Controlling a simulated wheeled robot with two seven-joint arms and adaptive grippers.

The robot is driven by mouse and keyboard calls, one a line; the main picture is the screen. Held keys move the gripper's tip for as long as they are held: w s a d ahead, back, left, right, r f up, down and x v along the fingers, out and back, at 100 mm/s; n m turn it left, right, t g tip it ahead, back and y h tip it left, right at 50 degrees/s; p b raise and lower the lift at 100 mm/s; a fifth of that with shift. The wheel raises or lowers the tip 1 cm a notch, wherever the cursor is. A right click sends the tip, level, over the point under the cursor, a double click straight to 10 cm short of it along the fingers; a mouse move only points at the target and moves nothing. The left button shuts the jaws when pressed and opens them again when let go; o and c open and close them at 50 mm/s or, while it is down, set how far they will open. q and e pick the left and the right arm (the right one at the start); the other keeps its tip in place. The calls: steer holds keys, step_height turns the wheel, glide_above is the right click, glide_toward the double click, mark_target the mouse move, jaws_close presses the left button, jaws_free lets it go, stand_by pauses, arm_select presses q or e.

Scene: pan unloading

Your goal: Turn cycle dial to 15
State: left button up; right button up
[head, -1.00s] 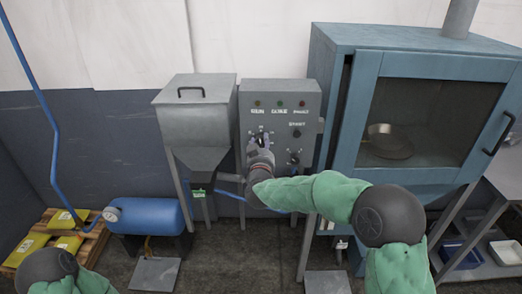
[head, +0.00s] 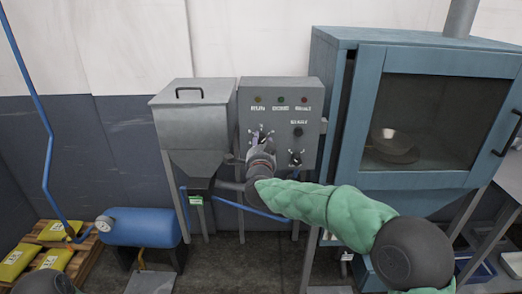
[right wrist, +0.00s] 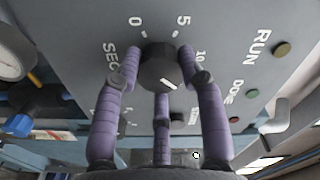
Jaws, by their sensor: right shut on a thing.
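The grey control panel (head: 258,88) stands between the hopper and the blue cabinet. My right gripper (head: 262,140) is at a dial on the panel's left side. In the right wrist view, the purple fingers of my right gripper (right wrist: 160,75) are closed around a dark round dial (right wrist: 158,66) with a white pointer mark at its lower right. The numbers 0, 5 and 10 show around it, with the letters SEC at the left; the rest of the scale is hidden by the fingers. My left gripper is out of view.
Another dial (head: 295,159) and a black knob (head: 298,132) sit on the panel's right side, below several lamps. The hopper (head: 190,117) stands close left. The blue cabinet (head: 350,45) with a pan (head: 392,150) behind its window stands close right.

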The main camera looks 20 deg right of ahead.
steer(key=shift+d+r+m+b, duration=0.15)
steer(key=shift+m+b, duration=0.4)
steer(key=shift+m, duration=0.3)
steer(key=shift+r+m+b, duration=0.1)
steer(key=shift+m+b, duration=0.45)
steer(key=shift+m, duration=0.3)
steer(key=o, duration=1.2)
steer(key=shift+d, duration=0.1)
steer(key=shift+c, duration=0.2)
steer(key=shift+f, duration=0.15)
steer(key=shift+s, duration=0.15)
steer(key=shift+s+a, duration=0.25)
steer(key=v, duration=1.1)
steer(key=shift+s, duration=0.15)
